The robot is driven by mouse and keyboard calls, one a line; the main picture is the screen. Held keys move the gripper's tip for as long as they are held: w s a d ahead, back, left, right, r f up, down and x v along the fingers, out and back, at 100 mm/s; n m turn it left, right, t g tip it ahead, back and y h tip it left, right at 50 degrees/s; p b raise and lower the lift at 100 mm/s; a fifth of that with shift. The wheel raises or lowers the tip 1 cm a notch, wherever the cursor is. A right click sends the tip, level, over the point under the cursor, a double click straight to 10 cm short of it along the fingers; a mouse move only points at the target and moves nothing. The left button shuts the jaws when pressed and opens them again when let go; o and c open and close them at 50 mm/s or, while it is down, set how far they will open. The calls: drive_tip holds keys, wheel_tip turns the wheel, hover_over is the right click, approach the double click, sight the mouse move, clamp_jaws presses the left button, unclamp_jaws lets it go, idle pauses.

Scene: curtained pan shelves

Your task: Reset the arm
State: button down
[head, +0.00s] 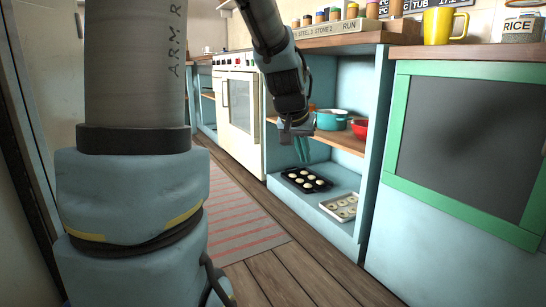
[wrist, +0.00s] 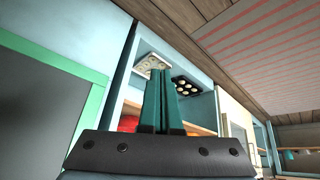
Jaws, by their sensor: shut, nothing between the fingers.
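My gripper (head: 302,158) hangs from my arm in front of the open shelf unit in the head view, with its teal fingers pointing down. In the wrist view, my gripper (wrist: 163,72) has its two fingers side by side and together, with nothing between them. A dark muffin tin with pale rounds (head: 306,180) lies on the bottom shelf below and behind the fingers. It also shows in the wrist view (wrist: 186,86), which looks upside down, beside the fingers. My fingers look apart from the shelf.
A teal pot (head: 331,121) and a red bowl (head: 360,129) stand on the middle shelf. A pale tray of rings (head: 340,206) lies on the bottom shelf. A green-framed dark panel (head: 462,140) is at right, a white oven (head: 238,103) at left. The floor ahead is clear around a striped rug (head: 235,215).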

drive_tip(key=s+a+f+n+g+y+p, duration=0.1)
drive_tip(key=s+a+f+n+g+p, duration=0.15)
drive_tip(key=s+a, duration=0.55)
drive_tip(key=s+a+f+n+g+y+p, duration=0.1)
drive_tip(key=s+a+f+y+p, duration=0.15)
drive_tip(key=s+a, duration=0.5)
wheel_tip(320, 180, up, 37)
drive_tip(key=p, duration=3.6)
drive_tip(key=shift+w+d+f+h+p, duration=0.2)
drive_tip(key=shift+w+d+h+p, duration=0.15)
drive_tip(key=shift+d+p, duration=0.1)
